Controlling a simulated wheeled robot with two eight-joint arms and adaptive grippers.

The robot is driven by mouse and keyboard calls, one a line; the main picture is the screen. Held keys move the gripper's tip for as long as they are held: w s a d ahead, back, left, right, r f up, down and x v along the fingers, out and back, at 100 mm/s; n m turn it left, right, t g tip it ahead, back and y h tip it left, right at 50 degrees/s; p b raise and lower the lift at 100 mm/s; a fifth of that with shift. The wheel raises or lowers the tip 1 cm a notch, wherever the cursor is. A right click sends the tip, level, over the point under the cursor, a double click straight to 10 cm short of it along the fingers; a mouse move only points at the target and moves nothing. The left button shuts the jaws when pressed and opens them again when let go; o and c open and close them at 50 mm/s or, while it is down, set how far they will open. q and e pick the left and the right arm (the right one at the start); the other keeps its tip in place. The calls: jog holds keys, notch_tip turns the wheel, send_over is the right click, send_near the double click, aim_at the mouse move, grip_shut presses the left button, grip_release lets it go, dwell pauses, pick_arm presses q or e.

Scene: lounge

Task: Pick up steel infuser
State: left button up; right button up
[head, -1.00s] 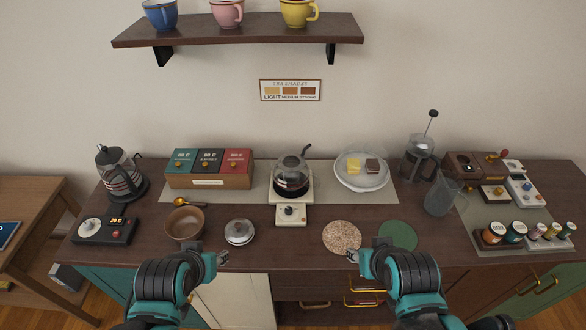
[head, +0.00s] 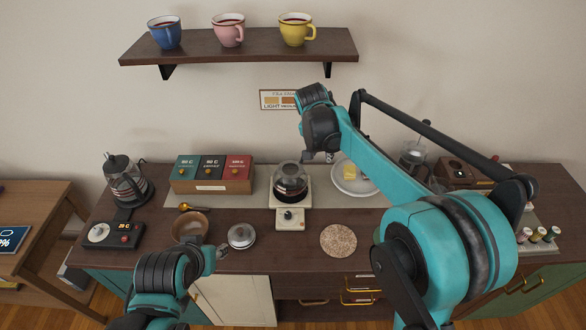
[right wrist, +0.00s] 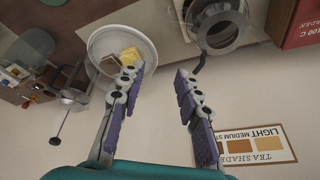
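A glass teapot (head: 291,181) with dark liquid stands on a cream warmer (head: 290,218) at the middle of the counter. A grey metal ring (right wrist: 220,24) shows at the teapot's mouth in the right wrist view; I cannot tell for sure whether it is the steel infuser's rim. A round silver piece with a knob (head: 241,236) lies on the counter, left of the warmer. My right gripper (head: 318,157) is raised beside and above the teapot, its fingers apart and empty in the right wrist view (right wrist: 156,72). My left gripper (head: 221,250) is low by the counter's front edge.
A white plate (head: 345,185) with small blocks stands right of the teapot. The tea boxes (head: 213,174) and a brown bowl (head: 190,224) are left. A cork mat (head: 339,241) lies in front. The mug shelf (head: 240,47) hangs above; my right arm covers much of the right side.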

aim_at(297, 169)
jog(key=w+a+f+m, duration=0.1)
jog(key=w+a+f, duration=0.1)
jog(key=w, duration=0.1)
jog(key=w+a+f+m+p, duration=0.1)
jog(key=w+a+f, duration=0.1)
jog(key=w, duration=0.1)
jog(key=w+a+f+m+g+h+p, duration=0.1)
jog(key=w+f, duration=0.2)
jog(key=shift+a, duration=0.4)
jog(key=shift+w+f, duration=0.2)
jog(key=shift+f, duration=0.5)
jog(key=x, duration=0.2)
jog(key=b+x, duration=0.1)
jog(key=x, duration=0.4)
jog(key=shift+d, duration=0.3)
jog(key=shift+s, duration=0.1)
jog(key=shift+c, duration=0.9)
grip_shut()
